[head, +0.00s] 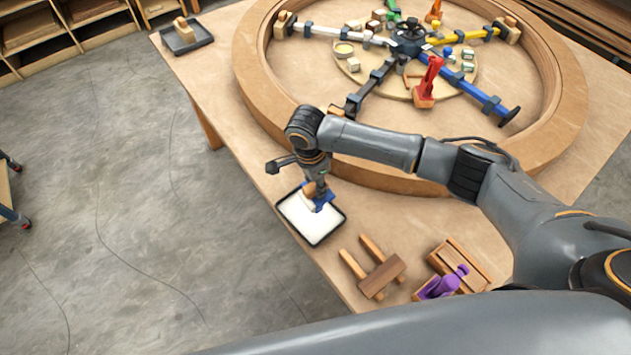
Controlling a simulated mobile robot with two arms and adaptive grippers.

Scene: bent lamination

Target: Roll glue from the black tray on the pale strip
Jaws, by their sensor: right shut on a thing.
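The black tray (338,225) lies near the table's front left edge and holds a white layer of glue. My right gripper (321,183) points down over the tray, shut on a glue roller (309,191) with blue and pale tan parts. The roller is over or in the glue; I cannot tell if it touches. The gripper's fingers partly hide it. A large bent wooden ring (262,95) stands on the table behind my right arm, which covers part of its near side. I cannot single out the pale strip for certain. My left gripper is not in view.
Inside the ring are a spoked clamp fixture (408,36) and a red tool (428,78). Wooden pieces (382,277) and a purple tool (443,284) lie at the near edge. A dark tray (187,36) sits at the far left corner. The left tabletop is clear.

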